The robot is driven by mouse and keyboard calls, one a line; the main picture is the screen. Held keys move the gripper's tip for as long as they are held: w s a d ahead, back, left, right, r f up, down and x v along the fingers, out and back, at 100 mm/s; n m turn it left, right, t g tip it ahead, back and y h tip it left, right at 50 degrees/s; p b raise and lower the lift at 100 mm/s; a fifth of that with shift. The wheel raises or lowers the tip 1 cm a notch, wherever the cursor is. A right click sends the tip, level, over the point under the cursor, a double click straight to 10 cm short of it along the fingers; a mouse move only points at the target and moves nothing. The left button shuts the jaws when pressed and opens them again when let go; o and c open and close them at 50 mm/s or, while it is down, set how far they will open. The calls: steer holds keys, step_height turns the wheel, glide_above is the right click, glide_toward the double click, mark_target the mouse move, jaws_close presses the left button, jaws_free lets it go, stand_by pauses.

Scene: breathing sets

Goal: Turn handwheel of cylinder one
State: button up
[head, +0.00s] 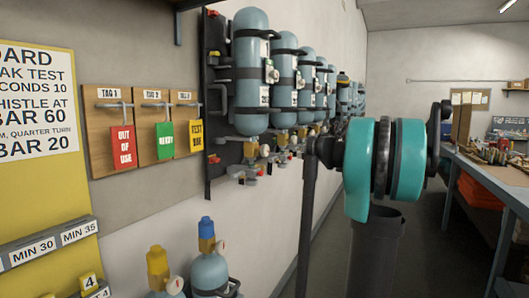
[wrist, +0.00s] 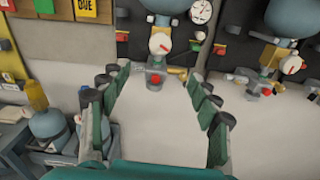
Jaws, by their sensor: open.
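The nearest blue-grey cylinder (head: 250,75) hangs upside down in the wall rack, with its valve at the bottom; I cannot read a number one on it. In the wrist view a cylinder bottom (wrist: 165,5) shows at the top, with a white gauge (wrist: 160,43) below it. A grey valve part with a red centre (wrist: 156,79) sits below the gauge and looks like a handwheel. My gripper (wrist: 158,73) is open and empty. Its two fingers lie left and right of this part in the picture, with no clear contact. The depth gap cannot be told.
More cylinders (head: 312,75) hang along the wall behind the first. Tag boards (head: 110,128) hang to the left. Two cylinders with blue (head: 206,228) and yellow (head: 156,262) tops stand low at left. A workbench (head: 500,175) stands at right, with open floor beside it.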

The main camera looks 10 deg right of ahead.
mark_target(267, 151)
steer(key=shift+m, duration=0.9)
steer(key=x, duration=1.6)
steer(key=shift+w+a+f, duration=0.1)
steer(key=shift+w+a, duration=0.05)
steer(key=shift+a, duration=0.1)
steer(key=shift+c, duration=0.2)
steer(key=c, duration=1.1)
steer(key=shift+n, duration=0.4)
